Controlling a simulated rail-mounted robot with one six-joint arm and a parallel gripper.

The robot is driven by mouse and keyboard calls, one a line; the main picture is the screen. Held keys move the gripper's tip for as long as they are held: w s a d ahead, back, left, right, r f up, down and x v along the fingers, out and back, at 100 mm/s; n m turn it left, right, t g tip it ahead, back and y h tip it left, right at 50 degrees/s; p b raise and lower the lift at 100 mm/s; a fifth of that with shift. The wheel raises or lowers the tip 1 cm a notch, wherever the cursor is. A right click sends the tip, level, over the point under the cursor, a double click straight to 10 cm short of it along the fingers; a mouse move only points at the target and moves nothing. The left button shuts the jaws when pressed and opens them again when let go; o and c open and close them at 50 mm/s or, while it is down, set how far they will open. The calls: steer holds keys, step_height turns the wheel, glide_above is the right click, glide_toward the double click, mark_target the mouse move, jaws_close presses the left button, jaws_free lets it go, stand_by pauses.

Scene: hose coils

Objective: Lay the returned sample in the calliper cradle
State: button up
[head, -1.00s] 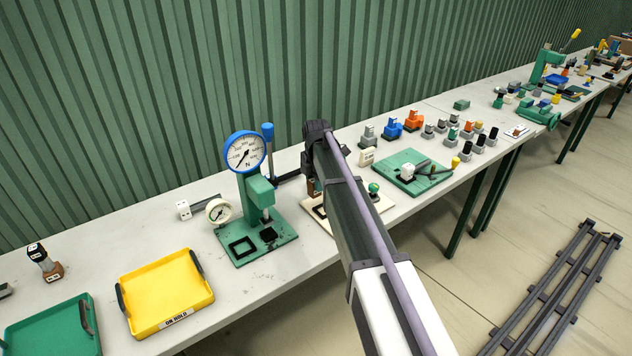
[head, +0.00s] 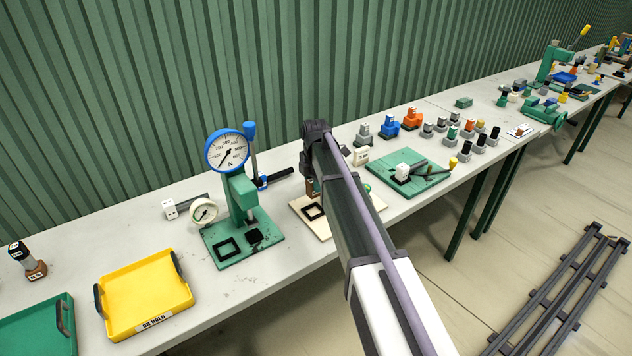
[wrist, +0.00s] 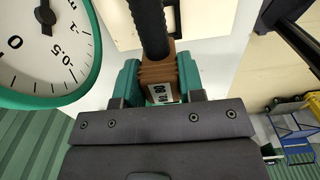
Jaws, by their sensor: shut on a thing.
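The sample (wrist: 159,73) is a brown ribbed collar with a white label and a black hose-like stem. In the wrist view it sits between the green fingers of my gripper (wrist: 160,85), which is shut on it. In the head view, a small brown part shows under my wrist, over a cream board (head: 301,203) with a black square outline. A large white dial with a green rim (wrist: 45,45) is close by on the left in the wrist view. My arm hides most of the board's right part in the head view, and I cannot make out the cradle.
A green press with a blue dial (head: 227,151) stands just left of the board. A yellow tray (head: 150,327) marked ON HOLD is further left. A green plate (head: 433,182) with a lever tool lies to the right, with several coloured fittings behind it.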

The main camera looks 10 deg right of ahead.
steer(key=shift+f+b, duration=3.15)
steer(key=shift+f, duration=0.05)
steer(key=shift+f+b, duration=0.55)
steer(key=shift+b, duration=0.05)
steer(key=o, duration=1.2)
steer(key=shift+r, duration=0.15)
steer(key=shift+r+p, duration=3.9)
steer(key=shift+p, duration=0.15)
